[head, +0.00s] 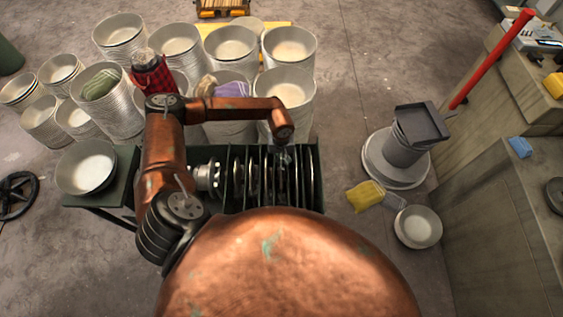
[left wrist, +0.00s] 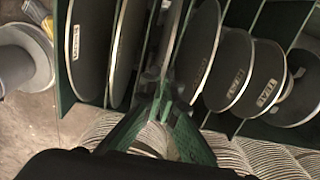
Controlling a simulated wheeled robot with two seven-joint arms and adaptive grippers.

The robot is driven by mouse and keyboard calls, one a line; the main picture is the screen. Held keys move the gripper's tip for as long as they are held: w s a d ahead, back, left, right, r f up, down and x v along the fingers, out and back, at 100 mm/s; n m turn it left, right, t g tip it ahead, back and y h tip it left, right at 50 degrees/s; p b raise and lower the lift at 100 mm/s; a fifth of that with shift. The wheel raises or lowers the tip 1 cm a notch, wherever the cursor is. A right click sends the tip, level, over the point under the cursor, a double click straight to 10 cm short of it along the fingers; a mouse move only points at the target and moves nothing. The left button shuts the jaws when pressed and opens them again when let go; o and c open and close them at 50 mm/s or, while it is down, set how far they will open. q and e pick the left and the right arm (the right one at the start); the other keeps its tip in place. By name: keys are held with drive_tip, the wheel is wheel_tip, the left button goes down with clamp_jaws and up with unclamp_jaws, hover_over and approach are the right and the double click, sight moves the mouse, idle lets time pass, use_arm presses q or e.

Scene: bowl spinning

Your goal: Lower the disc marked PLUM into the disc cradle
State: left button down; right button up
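The disc cradle (head: 319,175) is a dark green rack with thin dividers, holding several dark discs upright and parallel. My left gripper (head: 285,153) is over its right half, pointing down. In the left wrist view the green fingers of the left gripper (left wrist: 162,88) close together at the rim of a disc (left wrist: 172,40) seen nearly edge-on. The face of this disc is hidden, so I cannot read its mark. My right gripper is not in view.
Stacks of white buckets (head: 288,98) stand close behind the cradle. A pale bowl (head: 87,167) sits at its left end.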

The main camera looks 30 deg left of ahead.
use_arm(q)
drive_tip(key=shift+r+p, duration=0.7)
drive_tip(key=shift+r, duration=1)
